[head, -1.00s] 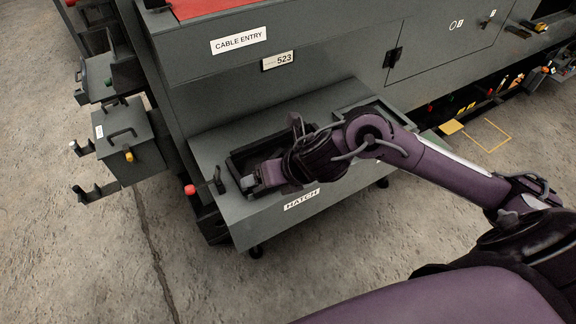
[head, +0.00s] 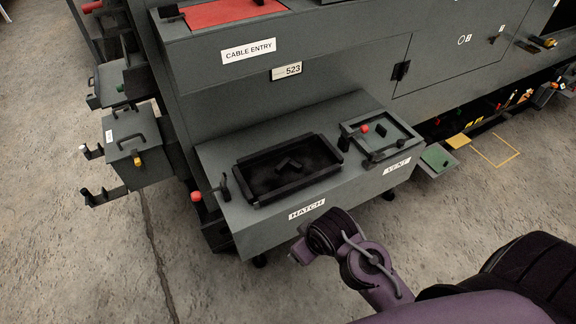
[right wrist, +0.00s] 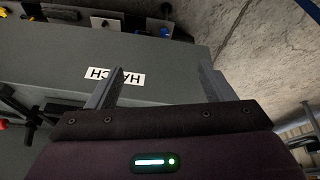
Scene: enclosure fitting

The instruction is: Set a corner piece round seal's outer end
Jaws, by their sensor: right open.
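The hatch (head: 210,205) has a raised black rim with black seal strips (head: 300,183) along its edges. A small black angled piece (head: 290,163), possibly a corner piece, lies within the dark recess inside the rim. Whether it touches a seal end cannot be told. My right gripper (head: 300,252) is in front of the housing, below the HATCH label and apart from the hatch. In the right wrist view its two fingers (right wrist: 160,82) are spread with nothing between them. My left gripper is not in view.
A black handle (head: 224,187) stands at the hatch's left. Grey boxes with hooks (head: 130,150) hang further left. The floor in front is clear.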

